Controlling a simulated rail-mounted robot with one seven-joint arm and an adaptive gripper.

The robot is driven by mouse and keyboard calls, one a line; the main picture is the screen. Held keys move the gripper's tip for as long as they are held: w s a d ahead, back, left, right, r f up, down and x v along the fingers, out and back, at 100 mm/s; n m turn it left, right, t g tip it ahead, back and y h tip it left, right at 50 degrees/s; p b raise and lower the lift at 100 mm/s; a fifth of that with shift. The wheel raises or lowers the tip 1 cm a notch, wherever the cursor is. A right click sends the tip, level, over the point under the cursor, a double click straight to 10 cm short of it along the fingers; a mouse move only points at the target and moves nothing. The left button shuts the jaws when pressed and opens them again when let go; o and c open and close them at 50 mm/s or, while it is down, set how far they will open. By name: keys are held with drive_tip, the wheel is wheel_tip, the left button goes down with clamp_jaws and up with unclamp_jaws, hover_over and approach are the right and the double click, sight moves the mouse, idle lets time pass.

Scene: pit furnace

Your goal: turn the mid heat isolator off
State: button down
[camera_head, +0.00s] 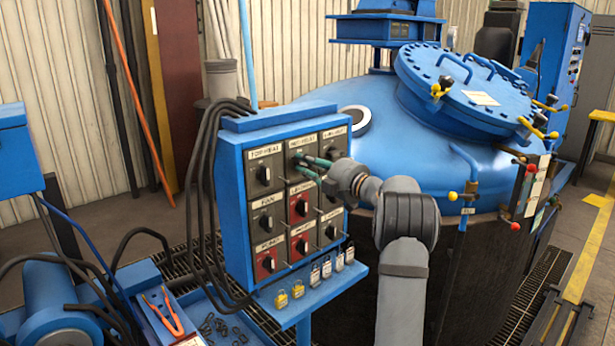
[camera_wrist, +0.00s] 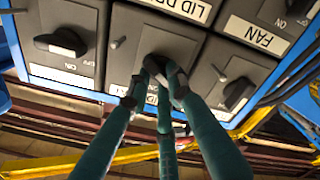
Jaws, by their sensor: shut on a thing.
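The mid heat isolator (camera_head: 296,143) is the top middle switch on a blue control box. My gripper (camera_head: 310,165) reaches it from the right, and its dark green fingers cover most of the switch. In the wrist view the panel appears upside down. There my gripper (camera_wrist: 163,75) has its fingertips closed around the black knob of the mid heat isolator (camera_wrist: 140,50). The knob's exact angle is hidden by the fingers, and its label is mostly covered.
The top heat switch (camera_head: 264,174) and low heat switch (camera_head: 333,148) flank it closely. The fan switch (camera_head: 266,222) and red-plated switches (camera_head: 300,207) sit below.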

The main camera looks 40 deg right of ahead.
drive_tip(key=n+b, duration=0.3)
drive_tip(key=n, duration=0.1)
drive_tip(key=shift+a+f+n+b, duration=0.1)
drive_tip(key=shift+f+n+b, duration=0.1)
drive_tip(key=shift+n+b, duration=0.6)
drive_tip(key=shift+n, duration=0.2)
drive_tip(key=shift+r, duration=0.1)
drive_tip(key=c, duration=1.6)
unclamp_jaws()
drive_tip(key=shift+o, duration=0.3)
drive_tip(key=shift+s, duration=0.1)
drive_tip(key=s, duration=1.1)
drive_tip(key=shift+s+d, duration=0.3)
drive_tip(key=shift+s, duration=0.1)
